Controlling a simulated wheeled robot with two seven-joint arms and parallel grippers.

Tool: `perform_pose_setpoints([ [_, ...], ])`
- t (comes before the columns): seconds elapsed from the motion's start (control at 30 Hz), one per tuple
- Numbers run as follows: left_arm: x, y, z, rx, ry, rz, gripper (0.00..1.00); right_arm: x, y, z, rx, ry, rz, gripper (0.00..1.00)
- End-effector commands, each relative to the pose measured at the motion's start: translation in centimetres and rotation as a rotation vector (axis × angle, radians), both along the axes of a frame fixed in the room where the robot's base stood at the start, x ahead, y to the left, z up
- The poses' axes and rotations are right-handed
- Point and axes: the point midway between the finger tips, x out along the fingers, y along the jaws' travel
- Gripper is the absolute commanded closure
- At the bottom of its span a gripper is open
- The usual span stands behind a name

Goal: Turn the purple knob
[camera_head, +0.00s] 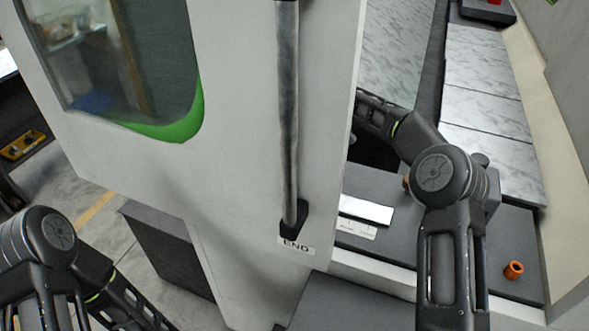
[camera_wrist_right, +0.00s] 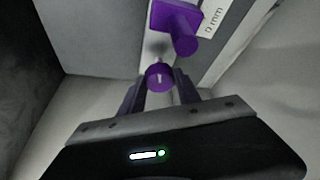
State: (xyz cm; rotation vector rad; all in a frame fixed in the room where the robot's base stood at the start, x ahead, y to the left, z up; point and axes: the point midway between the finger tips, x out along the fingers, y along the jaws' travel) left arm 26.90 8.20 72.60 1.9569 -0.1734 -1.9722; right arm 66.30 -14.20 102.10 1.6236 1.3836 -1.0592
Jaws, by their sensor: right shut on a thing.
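In the right wrist view a small round purple knob (camera_wrist_right: 159,76) with a pale mark on its face sits between the fingertips of my right gripper (camera_wrist_right: 160,84). The gripper is shut on the knob. Just beyond it is a larger purple part (camera_wrist_right: 178,22) with a square block and a round stub. In the head view my right arm reaches behind the white door panel, so the right gripper and the knob are hidden there. My left arm's links show at the lower left, but its gripper is not in view.
The white door panel (camera_head: 235,190) has a window and a vertical metal handle (camera_head: 287,110), with an "END" label at its foot. An orange cylinder (camera_head: 513,270) stands on the dark surface at the right. A label ending in "0 mm" (camera_wrist_right: 212,20) is beside the purple part.

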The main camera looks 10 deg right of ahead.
Motion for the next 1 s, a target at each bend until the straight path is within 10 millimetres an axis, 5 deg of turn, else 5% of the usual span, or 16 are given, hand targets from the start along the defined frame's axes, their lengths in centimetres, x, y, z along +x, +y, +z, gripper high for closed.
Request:
perform_pose_setpoints([
  [0.37, 0.00, 0.03, 0.14, 0.001, 0.000, 0.000, 0.39, 0.26, -0.02, 0.02, -0.001, -0.002, 0.202, 1.00],
  [0.87, 0.01, 0.03, 0.15, 0.001, 0.000, 0.000, 0.39, 0.28, -0.07, 0.08, -0.003, -0.004, 0.231, 1.00],
  [0.9, 0.01, 0.03, 0.15, 0.001, 0.000, 0.000, 0.39, 0.28, -0.07, 0.08, -0.003, -0.004, 0.231, 0.60],
  [1.0, 0.01, 0.03, 0.15, 0.001, 0.000, 0.000, 0.39, 0.28, -0.07, 0.07, -0.002, -0.004, 0.231, 0.52],
])
